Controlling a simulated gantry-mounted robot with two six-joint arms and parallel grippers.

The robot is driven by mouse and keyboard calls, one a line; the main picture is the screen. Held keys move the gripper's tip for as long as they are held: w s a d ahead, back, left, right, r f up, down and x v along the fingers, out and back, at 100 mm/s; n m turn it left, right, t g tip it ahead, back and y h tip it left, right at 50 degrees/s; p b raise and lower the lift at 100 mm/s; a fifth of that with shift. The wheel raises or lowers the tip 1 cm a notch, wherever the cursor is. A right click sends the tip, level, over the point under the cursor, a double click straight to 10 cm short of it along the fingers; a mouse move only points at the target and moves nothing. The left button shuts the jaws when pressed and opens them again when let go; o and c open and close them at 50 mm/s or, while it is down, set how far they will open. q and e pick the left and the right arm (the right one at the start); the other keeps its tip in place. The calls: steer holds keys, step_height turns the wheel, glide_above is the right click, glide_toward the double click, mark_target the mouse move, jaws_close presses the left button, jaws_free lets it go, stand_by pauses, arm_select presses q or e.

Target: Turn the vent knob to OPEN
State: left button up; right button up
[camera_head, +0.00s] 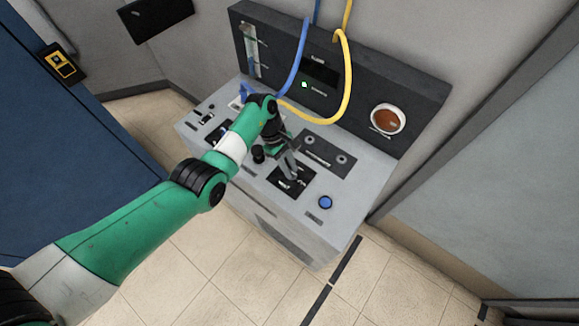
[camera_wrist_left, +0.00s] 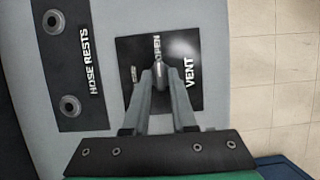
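The vent knob (camera_wrist_left: 158,74) is a small silver handle on a black plate (camera_wrist_left: 190,52) marked VENT. The word OPEN stands just above the knob in the left wrist view, and a smaller label, too blurred to read, is to its left. The knob's visible part runs up toward OPEN; its exact pointing is hard to tell. My left gripper (camera_wrist_left: 159,78) has its fingertips on either side of the knob, seemingly touching it. In the head view, my left gripper (camera_head: 291,172) reaches down onto the vent plate (camera_head: 302,179) and largely hides the knob. My right gripper is out of view.
The grey console (camera_head: 256,199) has a hose rests plate (camera_head: 322,155) beside the vent and a blue button (camera_head: 325,202) to the right. Blue (camera_head: 301,62) and yellow (camera_head: 347,85) hoses hang at the back panel, close to my left wrist. A brown round indicator (camera_head: 387,118) is at right.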

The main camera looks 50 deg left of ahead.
arm_select(q)
steer(key=shift+o, duration=1.2)
steer(key=p+v, duration=0.3)
steer(key=v, duration=0.8)
steer(key=shift+r, duration=0.3)
steer(key=shift+a, duration=0.1)
